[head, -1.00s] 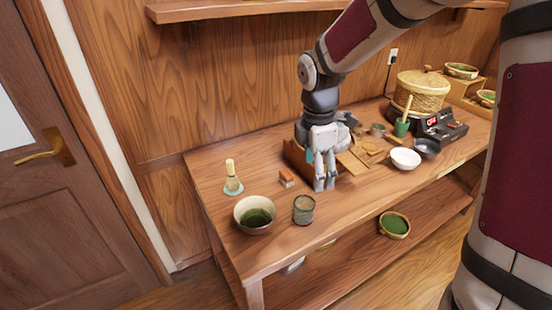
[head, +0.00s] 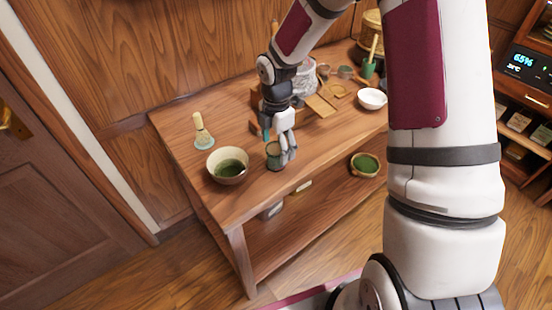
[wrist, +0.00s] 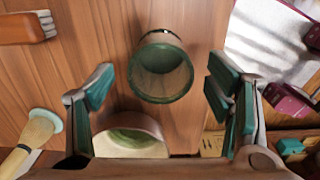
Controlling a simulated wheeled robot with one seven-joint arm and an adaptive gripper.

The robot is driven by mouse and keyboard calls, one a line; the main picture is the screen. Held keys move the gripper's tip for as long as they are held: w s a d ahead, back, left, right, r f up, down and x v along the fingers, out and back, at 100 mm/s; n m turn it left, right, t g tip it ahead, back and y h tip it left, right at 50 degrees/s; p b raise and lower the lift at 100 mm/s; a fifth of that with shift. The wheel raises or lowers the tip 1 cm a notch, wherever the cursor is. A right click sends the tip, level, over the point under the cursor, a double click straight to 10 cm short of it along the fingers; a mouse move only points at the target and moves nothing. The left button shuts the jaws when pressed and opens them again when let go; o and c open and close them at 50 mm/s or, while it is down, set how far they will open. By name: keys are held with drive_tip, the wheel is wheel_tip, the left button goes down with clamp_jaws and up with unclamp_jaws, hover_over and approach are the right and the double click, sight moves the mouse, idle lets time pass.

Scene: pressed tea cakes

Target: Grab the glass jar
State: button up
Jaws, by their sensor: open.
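The glass jar (head: 272,150) is a small greenish, see-through vessel near the front edge of the wooden table, partly hidden behind my gripper (head: 282,157) in the head view. In the wrist view, I look into the open mouth of the jar (wrist: 161,72). It lies in the gap between the two green-padded fingers of my gripper (wrist: 162,88), a little towards their tips. The fingers are spread wide, with visible space on both sides of the jar. My gripper is open and holds nothing.
A bowl of green tea (head: 229,166) stands close to the jar's left, with a bamboo whisk (head: 202,132) behind it. A brush (wrist: 28,27) lies nearby. A white bowl (head: 371,98) is farther right. Another green-filled bowl (head: 365,165) sits on the lower shelf.

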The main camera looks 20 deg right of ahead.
wheel_tip(320, 180, down, 5)
idle(0.3)
drive_tip(key=shift+c, duration=0.3)
drive_tip(key=c, duration=1.2)
